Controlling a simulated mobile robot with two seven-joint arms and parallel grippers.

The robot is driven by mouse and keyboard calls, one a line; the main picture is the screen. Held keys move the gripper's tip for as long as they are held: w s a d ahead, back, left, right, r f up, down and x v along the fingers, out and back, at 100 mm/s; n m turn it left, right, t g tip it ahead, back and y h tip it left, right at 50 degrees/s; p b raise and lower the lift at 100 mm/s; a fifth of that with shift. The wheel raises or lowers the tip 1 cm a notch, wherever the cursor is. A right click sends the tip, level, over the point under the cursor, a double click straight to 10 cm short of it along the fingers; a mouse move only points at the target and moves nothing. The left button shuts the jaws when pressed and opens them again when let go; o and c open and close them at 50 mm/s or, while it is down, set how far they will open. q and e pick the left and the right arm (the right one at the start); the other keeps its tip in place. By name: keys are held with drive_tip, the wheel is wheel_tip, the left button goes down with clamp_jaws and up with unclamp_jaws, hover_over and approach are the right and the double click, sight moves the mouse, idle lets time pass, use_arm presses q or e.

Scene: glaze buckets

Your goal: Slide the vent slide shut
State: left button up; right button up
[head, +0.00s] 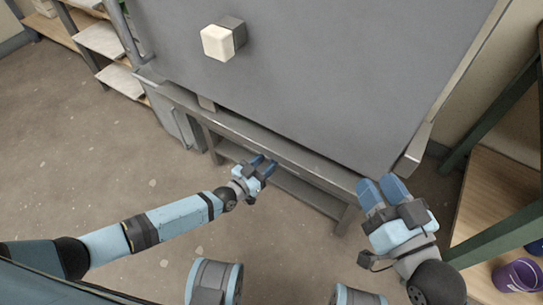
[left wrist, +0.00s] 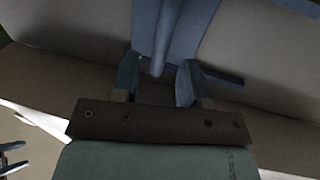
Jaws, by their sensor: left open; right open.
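In the left wrist view, a blue-grey bar with a rounded handle-like end (left wrist: 157,62) comes down between my left fingers; it looks like the vent slide, though I cannot be sure. A gap shows on both sides, so the fingers are not closed on it. In the head view, my left gripper (head: 263,167) is open at the front edge of the large grey kiln-like body (head: 330,70), by its frame; the slide cannot be made out there. My right gripper (head: 383,190) is open and empty near the body's lower right corner.
A cream block on a dark mount (head: 217,43) sticks out of the grey body. A metal frame (head: 290,155) runs along its front edge. Shelves (head: 100,40) stand at left, a green-framed shelf with a purple bucket (head: 517,276) at right. The floor (head: 90,150) at left is clear.

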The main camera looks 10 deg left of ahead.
use_arm(q)
drive_tip(key=p+v, duration=0.2)
drive_tip(key=v, duration=0.8)
use_arm(e)
drive_tip(key=r+t, duration=0.1)
drive_tip(key=r, duration=0.1)
drive_tip(key=r+t, duration=0.1)
drive_tip(key=r, duration=0.1)
drive_tip(key=shift+s+d+r, duration=0.1)
drive_tip(key=shift+d+r, duration=0.05)
drive_tip(key=shift+d, duration=0.05)
use_arm(q)
drive_tip(key=shift+s+a, duration=0.15)
